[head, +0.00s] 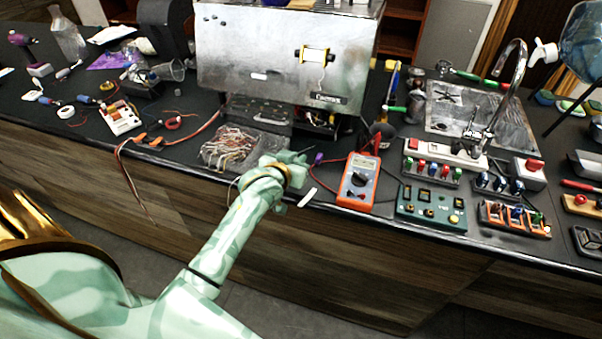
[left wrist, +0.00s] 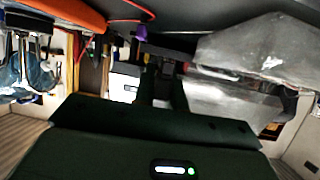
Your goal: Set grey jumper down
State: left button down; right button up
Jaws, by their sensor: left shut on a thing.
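My left gripper (head: 292,160) reaches over the front edge of the dark bench, between a clear bag of wires (head: 228,146) and the orange multimeter (head: 359,182). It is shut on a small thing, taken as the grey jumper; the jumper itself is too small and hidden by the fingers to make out. In the left wrist view the dark fingers (left wrist: 162,88) point forward close above the bench. The bag (left wrist: 255,48) shows to their right and the orange multimeter (left wrist: 60,14) at upper left. My right gripper is not in view.
The steel brewer housing (head: 270,55) stands behind the gripper. A green switch box (head: 431,206) and a sink (head: 480,125) are to the right. A red lead runs beside the multimeter. Tools and a white terminal block (head: 120,117) lie to the left.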

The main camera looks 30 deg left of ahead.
pick_arm(q)
jog(key=shift+w+f, duration=0.65)
jog(key=shift+f, duration=0.2)
jog(key=f, duration=0.1)
jog(key=w+f+b, duration=0.1)
jog(key=f, duration=0.1)
jog(key=shift+w+a+f, duration=0.1)
jog(key=shift+f, duration=0.25)
jog(key=shift+f, duration=0.2)
jog(key=c, duration=1.5)
grip_release()
jog(key=shift+o, duration=0.2)
